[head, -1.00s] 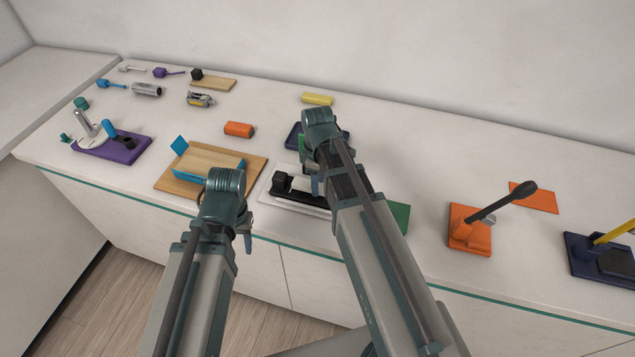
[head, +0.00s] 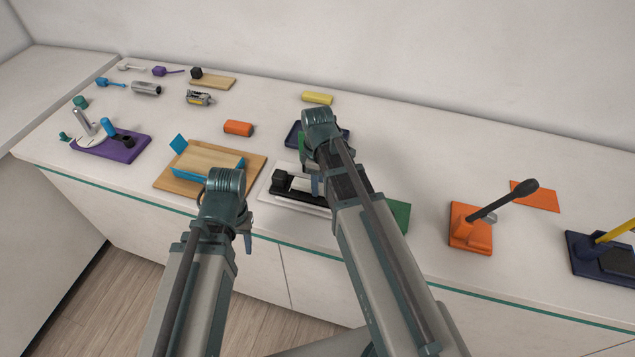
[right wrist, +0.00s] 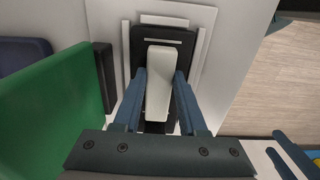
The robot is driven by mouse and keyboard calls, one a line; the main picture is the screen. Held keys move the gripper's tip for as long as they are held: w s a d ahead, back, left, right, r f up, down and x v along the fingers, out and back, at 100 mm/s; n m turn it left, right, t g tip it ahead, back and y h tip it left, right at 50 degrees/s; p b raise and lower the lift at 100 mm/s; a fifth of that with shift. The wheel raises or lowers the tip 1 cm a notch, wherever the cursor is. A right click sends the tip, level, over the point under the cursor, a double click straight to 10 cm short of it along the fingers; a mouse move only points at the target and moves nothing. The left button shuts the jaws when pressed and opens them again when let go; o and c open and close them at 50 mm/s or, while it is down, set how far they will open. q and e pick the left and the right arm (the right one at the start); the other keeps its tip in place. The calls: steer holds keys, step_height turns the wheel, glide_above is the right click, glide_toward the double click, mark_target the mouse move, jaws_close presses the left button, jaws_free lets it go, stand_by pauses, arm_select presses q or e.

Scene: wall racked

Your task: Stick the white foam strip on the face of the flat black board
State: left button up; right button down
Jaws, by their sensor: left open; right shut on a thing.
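The flat black board (right wrist: 140,45) lies on a white plate on the counter. It also shows in the head view (head: 308,203), partly behind my right arm. The white foam strip (right wrist: 159,85) is between the fingers of my right gripper (right wrist: 161,76), which is shut on it. The strip lies lengthwise over the board's face. I cannot tell whether it touches it. In the head view the strip (head: 301,185) shows as a pale bar over the board. My left gripper (head: 223,188) is open above the near edge of a wooden board, its fingers mostly hidden by the wrist.
A green panel (right wrist: 55,115) stands close beside my right gripper. A wooden board with a blue piece (head: 225,170) is left of the black board. An orange lever stand (head: 470,230) is to the right. Free counter lies around the orange block (head: 238,128).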

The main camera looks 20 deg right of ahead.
steer(key=shift+c, duration=1.9)
jaws_free()
steer(key=shift+r, duration=0.1)
step_height(320, 180, up, 14)
steer(key=p, duration=1.3)
steer(key=shift+f+p, duration=0.2)
steer(key=shift+p, duration=0.2)
steer(key=shift+f, duration=0.1)
steer(key=s+a+f+m+h+b, duration=0.1)
steer(key=s+a+f+m+b, duration=0.6)
steer(key=s+a+f+b, duration=0.5)
steer(key=shift+s, duration=0.6)
